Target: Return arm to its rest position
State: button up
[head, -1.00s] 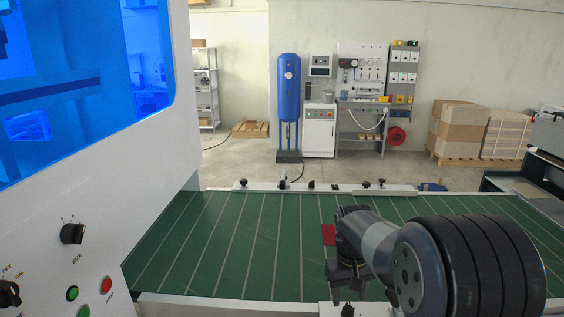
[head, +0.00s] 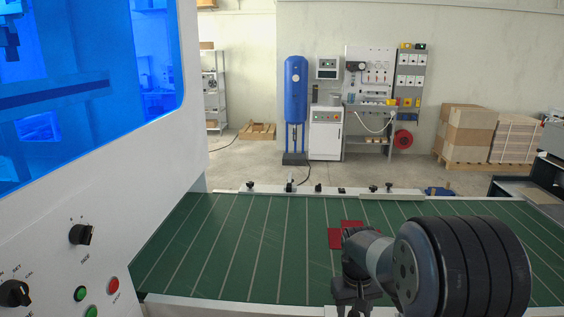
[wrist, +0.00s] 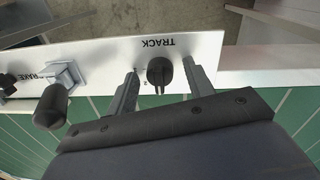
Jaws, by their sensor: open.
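My gripper (head: 352,302) is low in the head view, over the near side of the green conveyor belt (head: 235,255). In the wrist view my gripper (wrist: 160,69) has its two grey fingers spread apart with nothing held between them. A black TRACK knob (wrist: 160,72) on a silver panel (wrist: 110,60) shows between the fingers in that view. The fingers appear clear of the knob, but their height above the panel is hard to tell. My arm hides part of the belt's right side.
A black-handled BRAKE lever (wrist: 52,105) stands left of the TRACK knob. A flat red item (head: 335,239) lies on the belt behind my gripper. The white machine housing (head: 150,190) with a dial and buttons stands at left. The belt's middle is clear.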

notch_tip(320, 180, up, 10)
notch_tip(320, 180, down, 10)
jog(key=m, duration=0.4)
jog(key=shift+m, duration=0.3)
jog(key=m, duration=0.4)
jog(key=shift+w+m, duration=0.1)
jog(key=shift+m, duration=0.3)
notch_tip(320, 180, up, 10)
jog(key=r, duration=0.1)
jog(key=s+n+p, duration=0.1)
jog(key=s+p, duration=0.1)
jog(key=s, duration=0.5)
jog(key=shift+a+r+n, duration=0.3)
jog(key=shift+a+n, duration=0.1)
jog(key=shift+a, duration=0.05)
